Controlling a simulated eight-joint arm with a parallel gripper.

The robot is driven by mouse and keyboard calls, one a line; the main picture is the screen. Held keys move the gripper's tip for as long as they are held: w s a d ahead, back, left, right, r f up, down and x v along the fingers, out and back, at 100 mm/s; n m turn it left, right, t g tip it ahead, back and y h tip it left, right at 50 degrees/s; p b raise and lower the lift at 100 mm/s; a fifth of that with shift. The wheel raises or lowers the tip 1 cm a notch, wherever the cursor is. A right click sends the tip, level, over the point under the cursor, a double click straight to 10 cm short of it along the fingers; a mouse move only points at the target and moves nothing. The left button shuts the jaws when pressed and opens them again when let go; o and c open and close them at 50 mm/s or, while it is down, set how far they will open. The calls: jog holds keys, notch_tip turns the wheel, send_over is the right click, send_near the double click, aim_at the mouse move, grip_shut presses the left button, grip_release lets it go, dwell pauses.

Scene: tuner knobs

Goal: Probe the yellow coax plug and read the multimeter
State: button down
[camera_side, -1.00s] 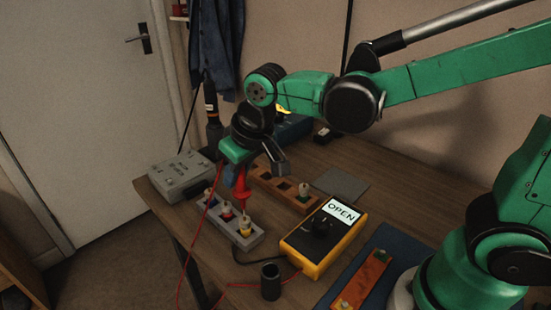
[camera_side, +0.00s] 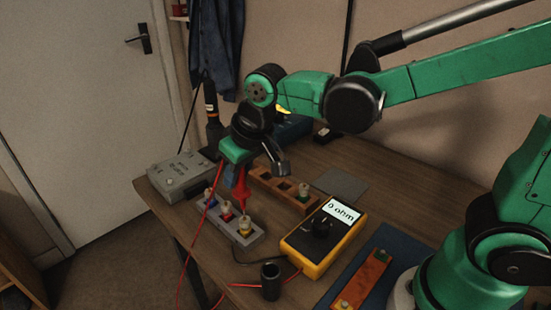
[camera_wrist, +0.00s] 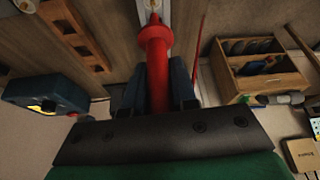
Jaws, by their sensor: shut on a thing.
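My gripper (camera_wrist: 159,88) is shut on the red probe (camera_side: 241,186), which also fills the middle of the wrist view (camera_wrist: 157,62). I cannot make out the exact contact point. The yellow plug stands upright at the near end of a grey block (camera_side: 258,239), with a red plug (camera_side: 226,212) and a blue plug (camera_side: 208,196) behind it. The yellow multimeter (camera_side: 318,263) lies right of the block, and its display (camera_side: 343,211) reads "0 ohm".
A dark cup (camera_side: 270,282) stands at the table's front. A grey box (camera_side: 181,176) is at left. A red lead hangs over the front edge.

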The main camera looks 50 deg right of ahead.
jog(key=shift+r, duration=0.1)
jog(key=shift+r, duration=2.45)
